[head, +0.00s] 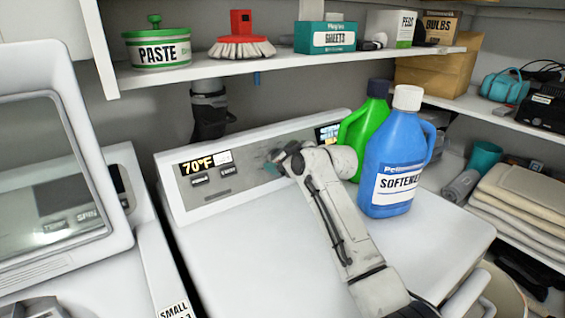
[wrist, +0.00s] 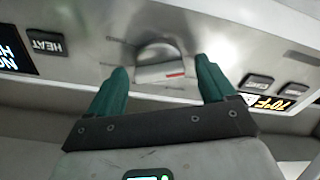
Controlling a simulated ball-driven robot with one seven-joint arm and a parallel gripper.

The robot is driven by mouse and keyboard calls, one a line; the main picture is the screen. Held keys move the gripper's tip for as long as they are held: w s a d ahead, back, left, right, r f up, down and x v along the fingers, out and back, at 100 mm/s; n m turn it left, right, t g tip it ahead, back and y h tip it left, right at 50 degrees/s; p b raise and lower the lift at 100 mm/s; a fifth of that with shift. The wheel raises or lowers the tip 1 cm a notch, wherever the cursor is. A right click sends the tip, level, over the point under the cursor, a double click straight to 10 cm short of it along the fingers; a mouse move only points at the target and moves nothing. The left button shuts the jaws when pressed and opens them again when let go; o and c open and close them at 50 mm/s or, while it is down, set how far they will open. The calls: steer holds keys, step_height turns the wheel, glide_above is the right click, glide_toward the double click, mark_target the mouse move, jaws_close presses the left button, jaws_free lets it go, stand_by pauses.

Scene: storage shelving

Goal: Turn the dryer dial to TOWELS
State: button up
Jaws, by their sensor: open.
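The dryer dial (wrist: 158,52) is a round silver knob with a flat grip bar and a red mark, on the dryer's metal control panel (wrist: 85,15). My gripper (wrist: 162,66) has teal fingers. It is open, with one finger on each side of the dial, close to the panel. I cannot tell whether the fingers touch the dial. Any lettering around the dial is too faint to read. In the head view my gripper (head: 273,160) is at the panel and hides the dial. The dryer's display (head: 205,162) reads 70°F.
A blue SOFTENER jug (head: 397,150) and a green jug (head: 362,125) stand on the dryer top (head: 235,240), right of my arm. A shelf (head: 290,62) with paste, a brush and boxes hangs above the panel. A washer (head: 60,170) stands at left.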

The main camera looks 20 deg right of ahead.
steer(key=shift+c, duration=0.4)
steer(key=c, duration=0.9)
steer(key=shift+c, duration=0.2)
steer(key=shift+m, duration=0.3)
steer(key=m+p, duration=0.2)
steer(key=m, duration=0.1)
steer(key=shift+m+h, duration=0.3)
steer(key=m+p, duration=0.2)
steer(key=m, duration=0.3)
steer(key=shift+d, duration=0.1)
steer(key=o, duration=1)
